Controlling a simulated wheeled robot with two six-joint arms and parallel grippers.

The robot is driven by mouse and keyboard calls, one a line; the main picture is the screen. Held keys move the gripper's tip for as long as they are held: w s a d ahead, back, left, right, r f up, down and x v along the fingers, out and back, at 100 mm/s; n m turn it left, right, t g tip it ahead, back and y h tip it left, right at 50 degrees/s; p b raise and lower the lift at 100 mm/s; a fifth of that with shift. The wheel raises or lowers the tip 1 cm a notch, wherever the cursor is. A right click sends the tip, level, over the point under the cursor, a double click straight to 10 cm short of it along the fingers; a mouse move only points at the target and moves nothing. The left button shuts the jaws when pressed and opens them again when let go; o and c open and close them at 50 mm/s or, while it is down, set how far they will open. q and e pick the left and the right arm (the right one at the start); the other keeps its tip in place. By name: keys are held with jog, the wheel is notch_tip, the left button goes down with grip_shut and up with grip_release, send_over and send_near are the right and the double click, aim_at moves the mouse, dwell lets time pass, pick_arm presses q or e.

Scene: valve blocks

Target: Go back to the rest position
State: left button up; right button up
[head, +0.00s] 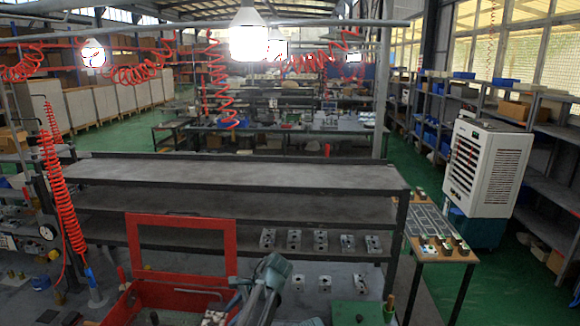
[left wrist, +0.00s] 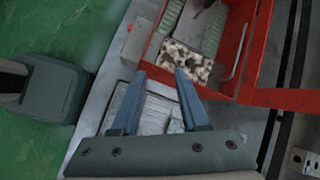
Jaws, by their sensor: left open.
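My left gripper (left wrist: 161,74) is open and empty in the left wrist view, its two blue-grey fingers apart. Its fingertips are at the near edge of the red crate (left wrist: 256,55), close to a speckled black-and-white block (left wrist: 187,62) in it; I cannot tell whether they touch it. In the head view a grey-green arm of mine comes in at the bottom centre, beside the red crate (head: 170,294); its fingers are hard to make out there. Valve blocks stand in a row on the shelf (head: 320,240), and several more lie on the bench below (head: 325,283). My right gripper does not show.
A red open frame (head: 182,247) stands upright behind the crate. A dark multi-level rack (head: 230,177) spans the back of the bench. A green block (head: 357,314) sits at the bottom right. A wooden side table (head: 465,256) with trays stands beyond the rack's right end.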

pick_arm(q)
jog(key=s+d+f+n+h+b, duration=0.3)
jog(key=s+d+f+n, duration=0.1)
jog(key=s, duration=0.7)
jog(key=s+d+f+n+h+b, duration=0.3)
jog(key=s+d+f+n+b, duration=0.1)
jog(key=s+f, duration=0.5)
jog(key=shift+s+d+n+g, duration=0.3)
jog(key=shift+s+d+n, duration=0.2)
jog(key=shift+s+d, duration=0.55)
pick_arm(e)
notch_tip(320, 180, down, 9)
